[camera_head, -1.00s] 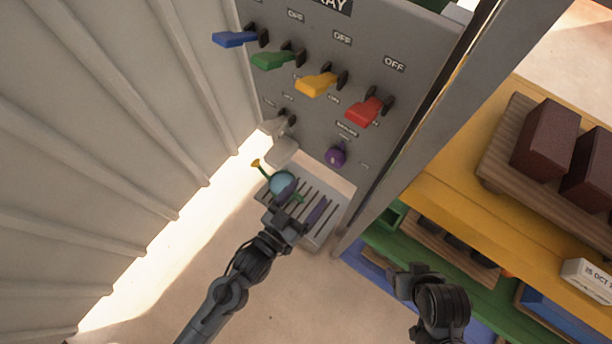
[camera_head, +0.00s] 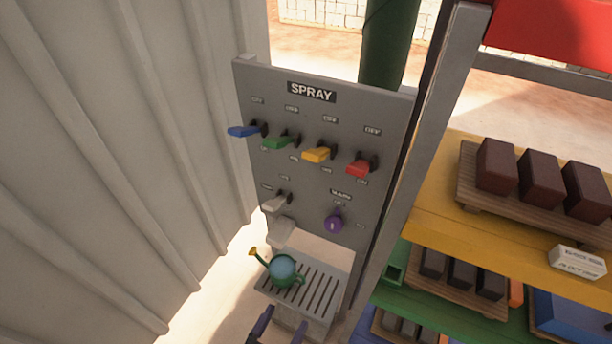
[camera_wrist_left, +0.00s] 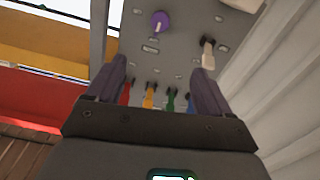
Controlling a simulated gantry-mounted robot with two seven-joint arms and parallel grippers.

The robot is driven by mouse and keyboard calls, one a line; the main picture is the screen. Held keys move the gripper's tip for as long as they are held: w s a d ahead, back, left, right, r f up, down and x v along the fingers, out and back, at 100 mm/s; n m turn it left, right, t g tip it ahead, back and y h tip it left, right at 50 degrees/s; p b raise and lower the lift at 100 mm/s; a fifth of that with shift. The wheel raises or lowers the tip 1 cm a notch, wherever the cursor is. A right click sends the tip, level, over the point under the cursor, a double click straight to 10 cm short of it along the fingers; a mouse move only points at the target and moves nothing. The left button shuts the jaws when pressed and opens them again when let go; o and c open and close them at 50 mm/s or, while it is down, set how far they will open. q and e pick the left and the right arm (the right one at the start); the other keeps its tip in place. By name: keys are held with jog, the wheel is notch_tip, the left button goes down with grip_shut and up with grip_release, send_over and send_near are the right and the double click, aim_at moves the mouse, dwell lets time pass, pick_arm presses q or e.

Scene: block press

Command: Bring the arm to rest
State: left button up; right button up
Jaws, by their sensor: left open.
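My left gripper (camera_head: 281,329) is at the bottom edge of the head view, open and empty, below the slatted tray (camera_head: 322,297). Its two purple-grey fingers are apart in the left wrist view (camera_wrist_left: 160,84), with the panel behind them.
The grey SPRAY panel (camera_head: 368,112) carries blue (camera_head: 242,131), green (camera_head: 278,142), yellow (camera_head: 317,155) and red (camera_head: 358,169) levers, a white lever (camera_head: 274,203) and a purple knob (camera_head: 333,221). A corrugated wall is left; shelves with dark blocks (camera_head: 497,165) are right.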

pick_arm(q)
jog(key=a+r+n+g+y+p, duration=0.15)
jog(key=a+r+p, duration=0.25)
jog(key=r+p, duration=0.85)
jog(key=a+r+g+y+p, duration=0.25)
jog(key=a+r+p, duration=0.25)
jog(key=r+p, duration=0.75)
pick_arm(e)
notch_tip(320, 180, up, 30)
jog(key=w+p, duration=0.1)
jog(key=p, duration=0.2)
pick_arm(q)
jog(key=s+a+g+y, duration=0.4)
jog(key=s+a+g, duration=0.35)
jog(key=s, duration=0.35)
notch_tip(320, 180, down, 74)
jog(key=b, duration=7.4)
jog(key=shift+s+d+f+g+b, duration=0.15)
jog(key=shift+s+g+b, duration=0.2)
jog(key=shift+g, duration=0.1)
pick_arm(e)
notch_tip(320, 180, down, 75)
jog(key=shift+d, duration=0.4)
jog(key=shift+w+a+r, duration=0.1)
jog(key=shift+w+r, duration=0.05)
